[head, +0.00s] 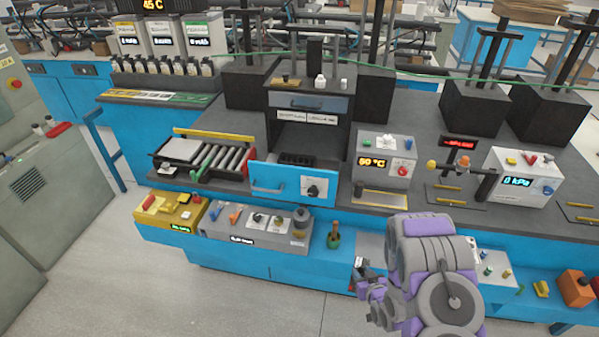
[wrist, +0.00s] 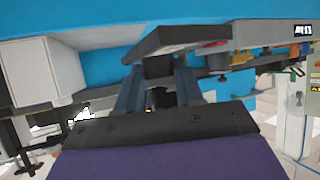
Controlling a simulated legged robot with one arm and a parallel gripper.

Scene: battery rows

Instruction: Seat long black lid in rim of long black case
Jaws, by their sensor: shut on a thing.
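My gripper (wrist: 157,82) is shut on a dark block in the wrist view. A long dark slab (wrist: 178,41), which looks like the long black lid, sits at the fingertips and is tilted in the picture. The block seems to be part of it, but the join is unclear. In the head view my arm is folded at the lower right, and what the gripper holds is too small to make out. A low black piece (head: 297,158), possibly the long black case, sits behind the blue drawer front, well up and left of my gripper. Its rim cannot be made out.
The blue drawer front (head: 288,184) stands out from the black oven cabinet (head: 308,106). A roller rack (head: 217,158) lies left of it and a 50 °C box (head: 384,160) right. A lower blue shelf (head: 262,250) carries several tools and boxes. Floor is clear at front left.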

